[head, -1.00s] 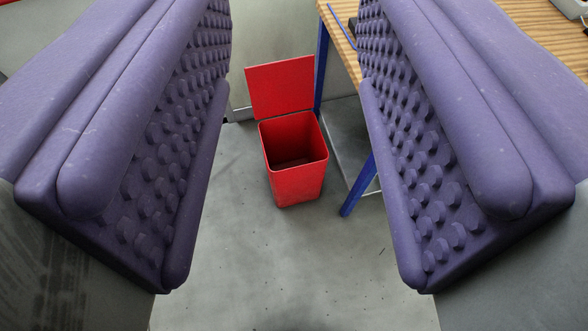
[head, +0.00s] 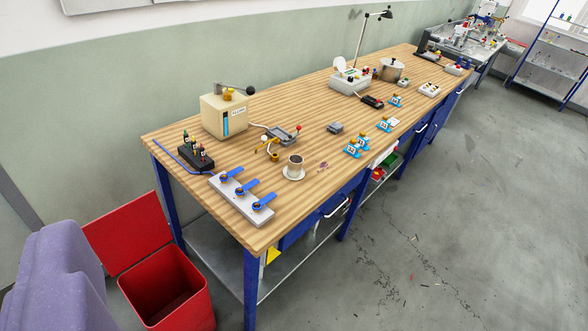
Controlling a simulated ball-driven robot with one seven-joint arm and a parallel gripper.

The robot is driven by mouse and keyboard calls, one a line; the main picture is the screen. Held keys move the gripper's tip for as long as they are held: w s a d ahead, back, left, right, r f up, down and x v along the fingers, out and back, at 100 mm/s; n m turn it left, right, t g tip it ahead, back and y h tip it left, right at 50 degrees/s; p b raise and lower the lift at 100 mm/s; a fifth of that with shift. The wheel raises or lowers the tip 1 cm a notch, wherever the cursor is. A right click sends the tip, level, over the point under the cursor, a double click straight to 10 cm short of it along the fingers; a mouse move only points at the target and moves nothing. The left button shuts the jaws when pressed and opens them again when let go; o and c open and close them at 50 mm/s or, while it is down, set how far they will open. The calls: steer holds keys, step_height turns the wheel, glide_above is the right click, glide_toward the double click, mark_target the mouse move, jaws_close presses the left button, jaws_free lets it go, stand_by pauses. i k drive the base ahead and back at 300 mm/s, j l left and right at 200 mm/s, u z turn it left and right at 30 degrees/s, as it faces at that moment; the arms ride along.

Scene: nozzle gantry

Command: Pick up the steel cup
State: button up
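The steel cup (head: 295,165) stands upright on a small pale saucer (head: 293,176) near the front edge of the wooden bench (head: 300,105). It looks grey with a dark inside. One purple padded finger of my gripper (head: 58,268) shows at the lower left corner. The other finger is outside the picture, so the gap between them is hidden. The visible finger is far from the cup, left of and below the bench.
A board with blue levers (head: 241,200) lies left of the cup, and a brass-coloured device (head: 267,148) is close behind it. Small blue stands (head: 354,148) are to the right. An open red bin (head: 165,290) stands by the bench's left end.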

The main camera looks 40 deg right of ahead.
mark_target(294, 168)
steer(key=i+l+z, duration=0.2)
steer(key=l+z, duration=0.25)
steer(key=i+l+z, duration=0.2)
steer(key=z, duration=0.3)
steer(key=i+l, duration=0.3)
steer(key=i, duration=0.15)
steer(key=i+l+z, duration=0.15)
steer(key=i, duration=0.3)
steer(key=i+l, duration=0.35)
steer(key=i, duration=0.15)
steer(key=z, duration=0.05)
